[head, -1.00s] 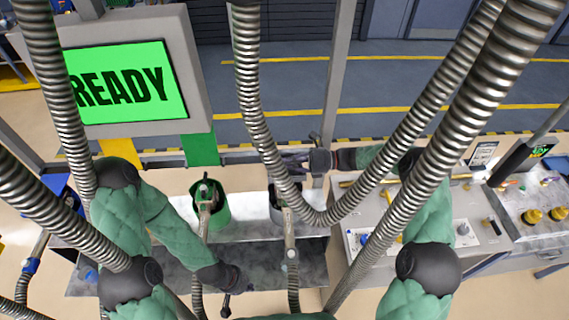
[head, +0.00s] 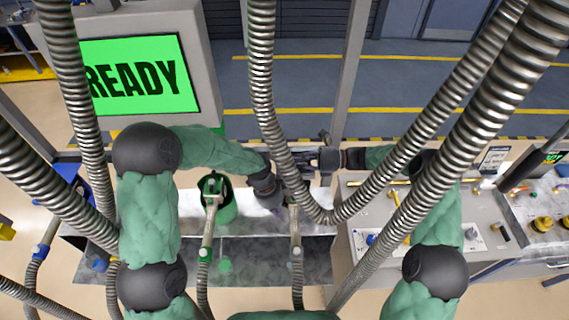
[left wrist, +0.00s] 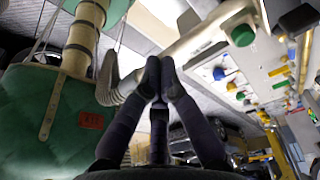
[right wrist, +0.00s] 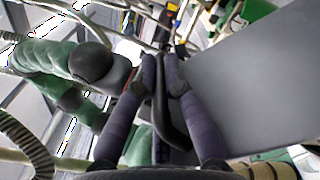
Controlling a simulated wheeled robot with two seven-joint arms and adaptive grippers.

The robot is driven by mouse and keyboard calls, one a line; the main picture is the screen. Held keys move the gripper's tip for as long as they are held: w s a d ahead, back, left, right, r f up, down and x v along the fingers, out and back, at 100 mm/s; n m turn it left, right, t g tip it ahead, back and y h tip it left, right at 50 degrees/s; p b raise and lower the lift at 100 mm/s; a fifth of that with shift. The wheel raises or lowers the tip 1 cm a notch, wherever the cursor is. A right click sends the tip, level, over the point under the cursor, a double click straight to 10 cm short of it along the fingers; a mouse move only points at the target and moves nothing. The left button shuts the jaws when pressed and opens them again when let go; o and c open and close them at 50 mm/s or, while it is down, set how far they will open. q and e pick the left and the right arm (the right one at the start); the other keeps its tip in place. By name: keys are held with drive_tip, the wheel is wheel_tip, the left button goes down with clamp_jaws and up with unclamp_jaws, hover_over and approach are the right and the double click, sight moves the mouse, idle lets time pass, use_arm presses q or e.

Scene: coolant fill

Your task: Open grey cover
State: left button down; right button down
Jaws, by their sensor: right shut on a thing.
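The grey cover (right wrist: 255,85) is a broad flat panel filling the right of the right wrist view. A dark bar-like handle (right wrist: 165,105) rises at its left edge. My right gripper (right wrist: 160,75) is shut on this handle. In the head view my right gripper (head: 308,160) is beyond the grey container, which my grippers and a nozzle mostly hide. I cannot make out the cover there. My left gripper (head: 275,192) is just left of the right one, over the grey container. In the left wrist view its fingertips (left wrist: 159,75) meet, with nothing visible between them.
A green container (head: 226,212) stands left of the grey one. Hose nozzles (head: 209,225) (head: 296,225) hang at both. A control bench (head: 355,215) is on the right. A screen (head: 140,75) reads "READY". Thick metal hoses (head: 262,90) hang in front.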

sight(284, 172)
use_arm(q)
drive_tip(key=w+d+r+m+y, duration=0.1)
drive_tip(key=w+r+m, duration=0.2)
drive_tip(key=r+m, duration=0.35)
drive_tip(key=w+d+r+m+t+y, duration=0.1)
drive_tip(key=w+r+m, duration=0.2)
drive_tip(key=r, duration=0.6)
drive_tip(key=w+d+r+m+y, duration=0.1)
drive_tip(key=w+r+m, duration=0.2)
drive_tip(key=r+m, duration=0.35)
drive_tip(key=shift+n, duration=0.7)
drive_tip(key=f, duration=0.8)
drive_tip(key=shift+s+a, duration=0.1)
drive_tip(key=shift+a, duration=0.1)
